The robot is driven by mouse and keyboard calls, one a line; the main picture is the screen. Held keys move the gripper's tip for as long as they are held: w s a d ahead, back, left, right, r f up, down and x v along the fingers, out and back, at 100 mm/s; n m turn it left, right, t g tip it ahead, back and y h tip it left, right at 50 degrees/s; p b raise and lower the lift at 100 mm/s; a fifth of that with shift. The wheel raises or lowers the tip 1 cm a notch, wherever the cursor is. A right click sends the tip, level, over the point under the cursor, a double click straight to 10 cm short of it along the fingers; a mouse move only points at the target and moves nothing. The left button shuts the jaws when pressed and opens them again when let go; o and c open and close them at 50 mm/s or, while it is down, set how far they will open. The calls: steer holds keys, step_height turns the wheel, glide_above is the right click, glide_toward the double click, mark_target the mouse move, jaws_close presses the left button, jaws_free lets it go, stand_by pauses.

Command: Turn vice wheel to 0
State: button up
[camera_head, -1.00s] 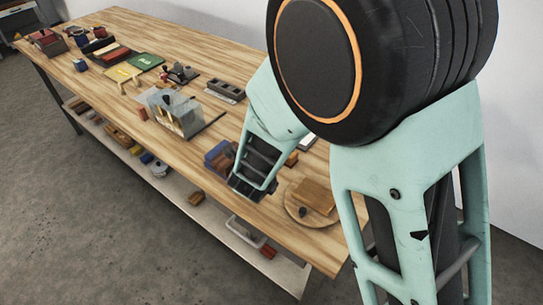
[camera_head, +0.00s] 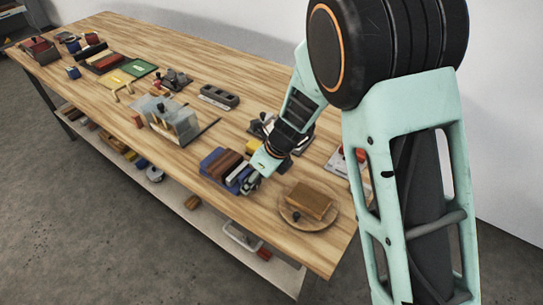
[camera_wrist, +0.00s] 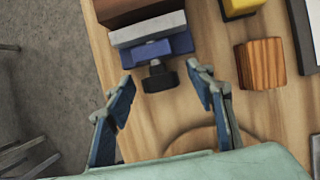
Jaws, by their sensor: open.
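The blue vice (camera_head: 211,163) sits near the front edge of the wooden table, with a brown block (camera_head: 226,163) between its jaws. In the wrist view the vice (camera_wrist: 150,54) is at the top, and its small black wheel (camera_wrist: 160,78) points toward me. My gripper (camera_wrist: 161,88) is open, with one blue-grey finger on each side of the wheel. There is a visible gap on both sides, and nothing is held. In the head view my gripper (camera_head: 250,184) is beside the right end of the vice. The wheel's markings cannot be read.
A round wooden board (camera_head: 297,222) with a brown block (camera_head: 309,203) lies to the right. A striped wooden block (camera_wrist: 260,63) and a yellow part (camera_wrist: 240,6) are to the right in the wrist view. A clear-sided box (camera_head: 170,117) stands further left.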

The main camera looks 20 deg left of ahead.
steer(key=shift+w+g, duration=0.15)
steer(key=shift+g, duration=0.45)
steer(key=v, duration=1)
steer(key=shift+d+r+p, duration=0.25)
steer(key=shift+d+p, duration=0.05)
steer(key=shift+p, duration=0.05)
steer(key=shift+w+d, duration=0.1)
steer(key=shift+w, duration=0.1)
